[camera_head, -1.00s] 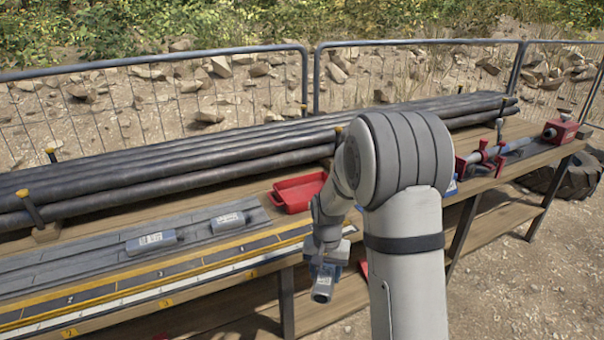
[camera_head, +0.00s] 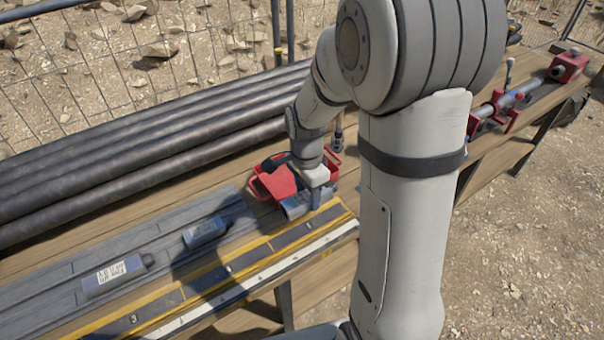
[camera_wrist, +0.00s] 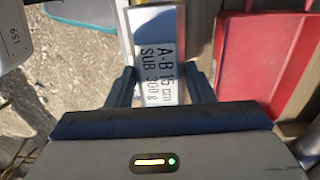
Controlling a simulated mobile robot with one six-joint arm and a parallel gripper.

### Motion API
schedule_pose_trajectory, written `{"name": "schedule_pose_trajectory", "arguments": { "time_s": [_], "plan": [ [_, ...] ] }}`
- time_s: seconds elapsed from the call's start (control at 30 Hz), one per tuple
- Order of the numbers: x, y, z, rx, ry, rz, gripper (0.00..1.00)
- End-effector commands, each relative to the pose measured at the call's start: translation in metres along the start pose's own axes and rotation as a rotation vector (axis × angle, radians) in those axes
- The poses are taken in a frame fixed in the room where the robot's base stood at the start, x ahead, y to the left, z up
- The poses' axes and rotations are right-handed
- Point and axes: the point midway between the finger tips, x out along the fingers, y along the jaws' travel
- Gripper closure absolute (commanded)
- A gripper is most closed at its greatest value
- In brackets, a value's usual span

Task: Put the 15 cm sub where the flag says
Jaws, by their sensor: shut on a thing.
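In the wrist view the sub's label (camera_wrist: 158,55) reads "A-B 15 cm SUB 300 g", and the sub lies between both fingers (camera_wrist: 163,88). In the head view I cannot tell whether the sub touches the surface below. Two other labelled grey subs, one shorter (camera_head: 205,232) and one longer (camera_head: 113,273), lie on the grey grooved rack (camera_head: 165,245) to the left. No flag is clearly seen.
The red tray (camera_head: 272,183) is just behind the held sub and shows at right in the wrist view (camera_wrist: 262,60). Long dark pipes (camera_head: 130,150) lie along the back. A numbered yellow-edged strip (camera_head: 240,262) runs along the front. A red clamp (camera_head: 490,110) stands right.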

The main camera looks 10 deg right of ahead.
Motion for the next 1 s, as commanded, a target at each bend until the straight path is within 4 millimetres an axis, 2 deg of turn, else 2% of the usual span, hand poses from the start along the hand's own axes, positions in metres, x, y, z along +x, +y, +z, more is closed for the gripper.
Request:
{"name": "schedule_pose_trajectory", "arguments": {
  "time_s": [0.27, 0.7, 0.83, 1.0],
  "plan": [
    [0.017, -0.001, 0.001, 0.003, 0.0, 0.0, 0.84],
    [0.074, -0.003, -0.002, 0.008, 0.0, 0.0, 0.84],
    [0.084, -0.004, -0.002, 0.009, 0.0, -0.001, 0.84],
    [0.086, -0.004, -0.002, 0.009, 0.0, -0.001, 0.84]
  ]
}}
